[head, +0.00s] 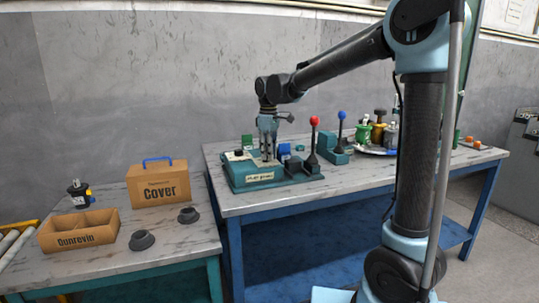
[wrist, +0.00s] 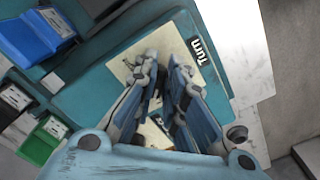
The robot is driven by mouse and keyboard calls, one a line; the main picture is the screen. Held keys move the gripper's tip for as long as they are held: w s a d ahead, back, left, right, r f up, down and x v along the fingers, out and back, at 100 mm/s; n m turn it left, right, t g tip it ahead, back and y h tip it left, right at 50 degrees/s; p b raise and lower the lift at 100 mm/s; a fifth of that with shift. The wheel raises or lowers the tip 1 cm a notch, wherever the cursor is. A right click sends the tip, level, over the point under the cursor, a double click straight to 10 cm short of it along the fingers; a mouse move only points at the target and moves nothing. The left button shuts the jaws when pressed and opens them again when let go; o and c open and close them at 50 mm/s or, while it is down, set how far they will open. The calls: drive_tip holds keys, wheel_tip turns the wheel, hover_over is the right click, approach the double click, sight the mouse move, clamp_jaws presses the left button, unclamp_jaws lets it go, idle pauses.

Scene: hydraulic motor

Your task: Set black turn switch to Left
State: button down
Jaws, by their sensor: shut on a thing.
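My gripper (head: 268,158) points down onto the teal control panel (head: 262,181) on the blue-legged table. In the wrist view its two fingers (wrist: 163,68) are close together over a pale plate (wrist: 128,68) on the panel, beside a black label reading "Turn" (wrist: 198,50). The gripper is shut on the black turn switch; the fingers hide the switch, so its setting cannot be read.
Red-knobbed (head: 314,121) and blue-knobbed (head: 342,115) levers stand right of the gripper. A blue part (head: 284,150) is close by. A Cover box (head: 158,184), an open box (head: 79,232) and dark cups (head: 188,214) occupy the left table.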

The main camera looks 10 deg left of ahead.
drive_tip(key=shift+w+d, duration=0.15)
drive_tip(key=shift+w, duration=0.1)
drive_tip(key=c, duration=1.7)
unclamp_jaws()
drive_tip(key=shift+o, duration=0.2)
drive_tip(key=shift+s, duration=0.1)
wheel_tip(320, 180, up, 12)
